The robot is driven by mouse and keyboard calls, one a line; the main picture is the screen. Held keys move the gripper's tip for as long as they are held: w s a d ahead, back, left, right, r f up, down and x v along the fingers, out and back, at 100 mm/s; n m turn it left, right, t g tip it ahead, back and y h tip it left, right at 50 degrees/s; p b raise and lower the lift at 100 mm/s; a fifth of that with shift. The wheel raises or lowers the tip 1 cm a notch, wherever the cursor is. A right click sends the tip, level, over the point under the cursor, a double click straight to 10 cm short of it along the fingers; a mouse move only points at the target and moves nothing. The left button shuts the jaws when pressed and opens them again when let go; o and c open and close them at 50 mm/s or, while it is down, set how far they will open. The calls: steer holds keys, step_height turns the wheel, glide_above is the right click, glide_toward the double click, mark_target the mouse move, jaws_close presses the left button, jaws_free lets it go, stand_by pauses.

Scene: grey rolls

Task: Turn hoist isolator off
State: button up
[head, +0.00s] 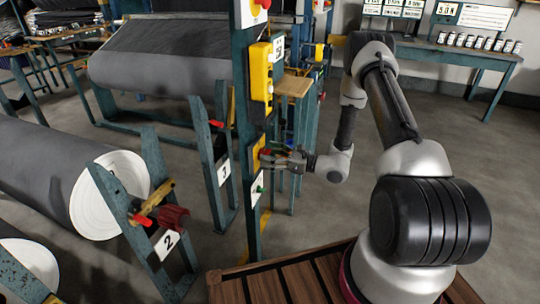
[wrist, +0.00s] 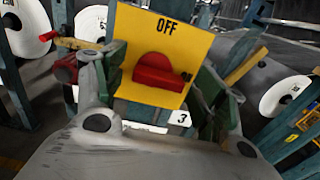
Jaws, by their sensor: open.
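The isolator is a yellow plate (wrist: 198,42) with OFF in black at its top edge and a red rotary knob (wrist: 160,75) in its middle. The knob's grip appears to lie roughly crosswise in the wrist view, not up toward the OFF mark. In the head view the yellow plate (head: 258,152) is on a teal post, partly hidden by my gripper (head: 268,159). In the wrist view my gripper (wrist: 160,85) is open, with one finger on each side of the knob. I cannot tell whether the fingers touch it.
The teal post (head: 241,100) also carries a yellow control box (head: 261,77) above and a small green-knobbed white plate (head: 257,189) below. Grey rolls (head: 45,170) on teal stands fill the left. A wooden slatted surface (head: 280,285) is in front; grey floor is open at right.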

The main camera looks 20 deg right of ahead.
steer(key=shift+c, duration=0.4)
steer(key=c, duration=0.9)
steer(key=shift+c, duration=0.2)
steer(key=shift+n, duration=0.4)
steer(key=n, duration=0.3)
steer(key=shift+a+r+n, duration=0.1)
steer(key=shift+n, duration=0.3)
steer(key=n, duration=0.4)
steer(key=shift+s+n, duration=0.15)
steer(key=shift+n, duration=0.15)
steer(key=n, duration=0.4)
steer(key=shift+s+a, duration=0.1)
steer(key=shift+a, duration=0.05)
steer(key=n, duration=0.4)
steer(key=shift+s+n, duration=0.15)
steer(key=shift+n, duration=0.15)
